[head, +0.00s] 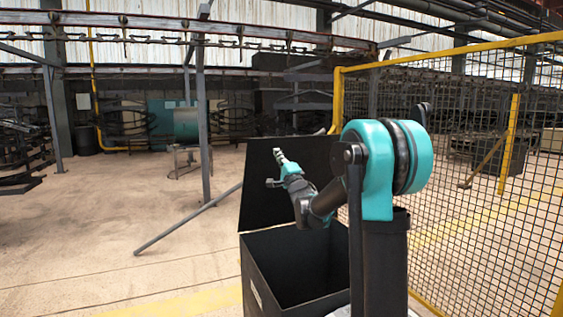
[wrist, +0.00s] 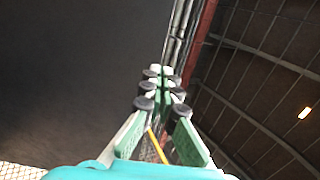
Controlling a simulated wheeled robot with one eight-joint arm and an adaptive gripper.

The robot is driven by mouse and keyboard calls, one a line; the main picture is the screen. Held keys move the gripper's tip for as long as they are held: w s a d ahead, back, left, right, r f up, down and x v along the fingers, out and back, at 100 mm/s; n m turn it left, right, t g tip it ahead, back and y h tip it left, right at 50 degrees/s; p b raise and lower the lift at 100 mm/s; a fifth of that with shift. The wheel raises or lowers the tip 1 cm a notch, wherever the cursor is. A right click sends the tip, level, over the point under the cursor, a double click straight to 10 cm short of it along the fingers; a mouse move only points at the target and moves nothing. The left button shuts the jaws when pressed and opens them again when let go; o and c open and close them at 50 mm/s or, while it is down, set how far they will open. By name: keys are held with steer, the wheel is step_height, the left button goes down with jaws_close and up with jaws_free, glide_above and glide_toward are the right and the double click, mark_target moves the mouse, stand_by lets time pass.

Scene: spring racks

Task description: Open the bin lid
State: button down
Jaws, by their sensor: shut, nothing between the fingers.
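The black bin (head: 257,275) stands on the floor in the head view, with its dark inside showing. Its flat black lid (head: 257,195) stands up from the far side of the bin, raised well clear of the opening. My gripper (head: 279,154) is in front of the upper part of the lid, pointing up and to the left. In the wrist view the fingertips of my gripper (wrist: 161,72) are together with nothing between them. A large dark surface, which looks like the lid (wrist: 75,75), fills the left of that view. I cannot tell whether the gripper touches it.
A yellow-framed mesh fence (head: 480,190) runs along the right, close to my arm. A grey post (head: 202,120) with a slanting brace (head: 190,220) stands left of the bin. The sandy floor (head: 90,230) at left is mostly clear.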

mark_target(269, 139)
steer(key=x, duration=0.7)
steer(key=shift+w+r, duration=0.15)
steer(key=shift+w, duration=0.1)
steer(key=w+a+r, duration=0.2)
steer(key=w+r, duration=0.1)
steer(key=w, duration=0.4)
steer(key=w+a+r+g, duration=0.1)
steer(key=w+a+r, duration=0.1)
steer(key=w, duration=0.5)
steer(key=shift+w+a+r+h, duration=0.3)
steer(key=shift+w+a+r, duration=0.1)
steer(key=shift+r, duration=0.15)
steer(key=shift+s, duration=0.15)
